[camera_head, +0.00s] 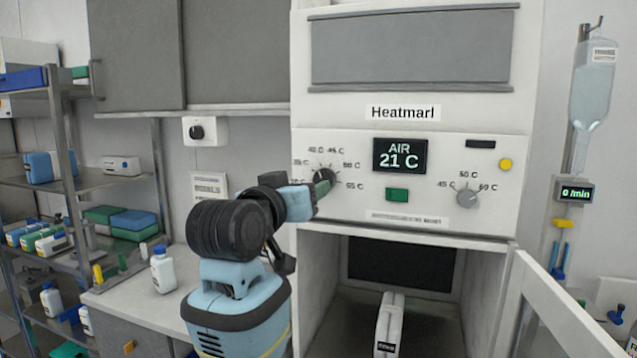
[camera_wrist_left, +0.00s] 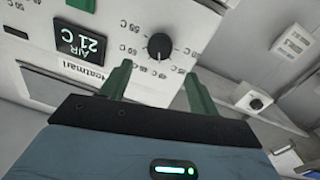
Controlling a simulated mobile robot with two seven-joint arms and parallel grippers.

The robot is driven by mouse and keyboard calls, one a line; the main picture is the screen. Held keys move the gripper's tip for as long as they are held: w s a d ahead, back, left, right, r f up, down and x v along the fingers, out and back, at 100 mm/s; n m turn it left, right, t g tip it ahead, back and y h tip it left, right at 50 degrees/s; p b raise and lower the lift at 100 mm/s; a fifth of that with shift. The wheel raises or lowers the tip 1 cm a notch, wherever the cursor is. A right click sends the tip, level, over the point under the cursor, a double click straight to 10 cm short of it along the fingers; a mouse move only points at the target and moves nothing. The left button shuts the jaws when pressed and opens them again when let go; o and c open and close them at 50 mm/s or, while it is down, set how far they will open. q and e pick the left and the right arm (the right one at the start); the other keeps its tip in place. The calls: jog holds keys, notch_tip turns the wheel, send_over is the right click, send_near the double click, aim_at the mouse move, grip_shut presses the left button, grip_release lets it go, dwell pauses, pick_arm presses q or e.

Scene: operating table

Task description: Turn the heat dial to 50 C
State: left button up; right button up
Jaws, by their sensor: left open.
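The heating cabinet (camera_head: 345,212), labelled "Heatmarl", carries a black dial (camera_head: 326,172) ringed by temperature marks up to 55 C. It also shows in the left wrist view (camera_wrist_left: 159,46), where the panel appears upside down. A grey dial (camera_head: 467,197) with marks including 50 C and 60 C sits at the panel's right. The display (camera_head: 400,155) reads AIR 21 C. My left gripper (camera_head: 318,189) is open and empty in front of the black dial. In the wrist view its green fingertips (camera_wrist_left: 160,74) straddle the line to the dial, apart from it. My right gripper is out of view.
A green button (camera_head: 397,195) sits below the display. An open cabinet door (camera_head: 550,310) stands at the lower right, beside the open compartment holding a white item (camera_head: 389,322). A counter (camera_head: 140,303) with a bottle (camera_head: 163,270) lies left of my arm.

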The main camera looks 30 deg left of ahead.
aim_at(322, 180)
pick_arm(q)
jog(key=shift+w+a, duration=0.15)
jog(key=shift+w, duration=1.1)
jog(key=shift+w+a, duration=0.2)
jog(key=shift+w, duration=1)
jog(key=shift+w+a, duration=0.15)
jog(key=shift+w, duration=1.1)
jog(key=shift+c, duration=0.4)
jog(key=c, duration=0.9)
